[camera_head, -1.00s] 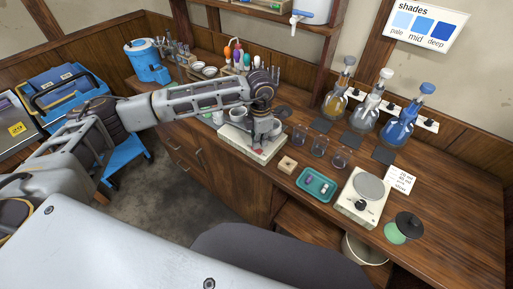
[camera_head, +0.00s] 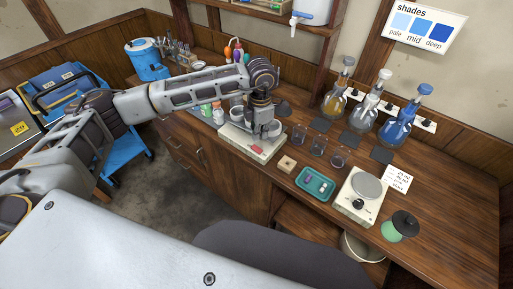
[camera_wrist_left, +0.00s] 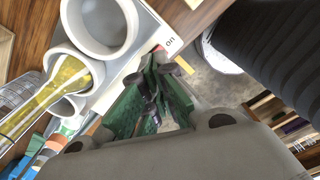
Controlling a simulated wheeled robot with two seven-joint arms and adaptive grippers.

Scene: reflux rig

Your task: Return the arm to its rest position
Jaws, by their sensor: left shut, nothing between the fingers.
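My left arm reaches in from the left over the bench. My left gripper (camera_head: 264,136) is shut and empty, just above a white block-shaped device (camera_head: 240,143) with a red switch (camera_head: 257,149) on its front. In the left wrist view the dark green fingers (camera_wrist_left: 152,98) are together, beside the device's "on" label (camera_wrist_left: 170,43). Round white wells (camera_wrist_left: 100,22) show there, and a glass tube with yellow liquid (camera_wrist_left: 68,72) sits at one well. The wrist hides part of the device in the head view. My right gripper is not in view.
Small beakers (camera_head: 318,147), a green tray (camera_head: 315,184) and a white scale (camera_head: 362,196) stand right of the device. Stoppered flasks (camera_head: 368,106) line the back. Small bottles (camera_head: 212,112) stand to the left. A blue cart (camera_head: 123,150) is beside the bench.

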